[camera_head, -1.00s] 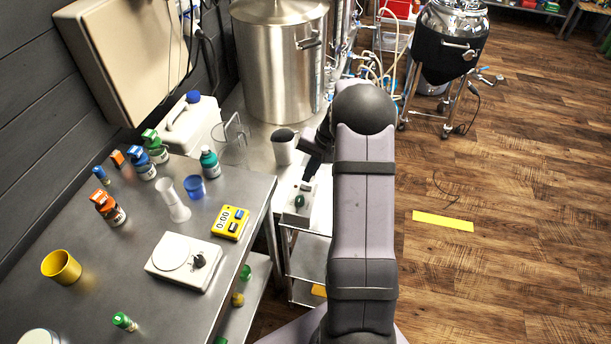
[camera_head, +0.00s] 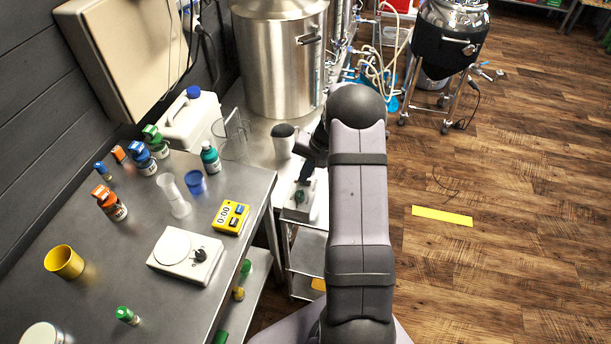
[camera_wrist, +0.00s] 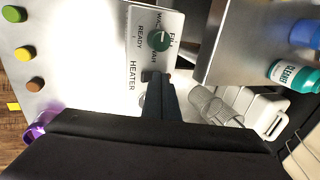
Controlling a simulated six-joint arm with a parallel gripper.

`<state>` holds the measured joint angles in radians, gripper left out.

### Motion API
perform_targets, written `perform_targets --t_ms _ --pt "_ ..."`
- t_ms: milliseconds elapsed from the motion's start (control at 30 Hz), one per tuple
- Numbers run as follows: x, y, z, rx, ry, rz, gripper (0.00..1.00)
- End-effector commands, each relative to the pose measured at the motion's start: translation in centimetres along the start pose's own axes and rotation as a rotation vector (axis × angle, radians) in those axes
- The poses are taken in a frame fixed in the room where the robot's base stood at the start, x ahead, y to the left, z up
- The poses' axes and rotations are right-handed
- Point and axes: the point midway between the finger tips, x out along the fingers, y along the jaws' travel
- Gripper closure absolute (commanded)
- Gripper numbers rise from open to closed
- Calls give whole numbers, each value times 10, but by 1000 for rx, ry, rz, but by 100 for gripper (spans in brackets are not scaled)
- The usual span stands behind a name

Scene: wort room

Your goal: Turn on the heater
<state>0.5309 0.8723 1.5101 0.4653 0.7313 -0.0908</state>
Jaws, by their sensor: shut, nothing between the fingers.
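The heater control box (camera_head: 303,202) is a pale box with a green knob, on the metal surface just left of my arm. In the wrist view its white panel (camera_wrist: 144,20) bears the words HEATER and READY and the round green knob (camera_wrist: 159,40). A small dark switch-like part (camera_wrist: 147,76) sits beside the HEATER label. My gripper (camera_wrist: 158,78) is shut and empty, its dark fingertips right by this dark part. Whether they touch it, and its on or off position, I cannot tell. In the head view my gripper (camera_head: 305,178) is over the box's far end.
A grey cup-like thing (camera_head: 283,140) and a clear pitcher (camera_head: 234,142) stand near the gripper. A large steel kettle (camera_head: 280,65) stands behind. The left bench (camera_head: 110,240) holds bottles, a yellow timer (camera_head: 231,217) and a white scale (camera_head: 186,257). Floor at right is mostly clear.

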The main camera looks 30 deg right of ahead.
Motion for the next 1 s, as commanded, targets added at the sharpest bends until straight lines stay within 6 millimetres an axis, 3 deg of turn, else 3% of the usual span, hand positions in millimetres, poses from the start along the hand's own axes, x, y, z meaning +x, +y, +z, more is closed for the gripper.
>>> perform_targets --t_ms 1000 --pt "-2 20 2 1 -6 6 100"
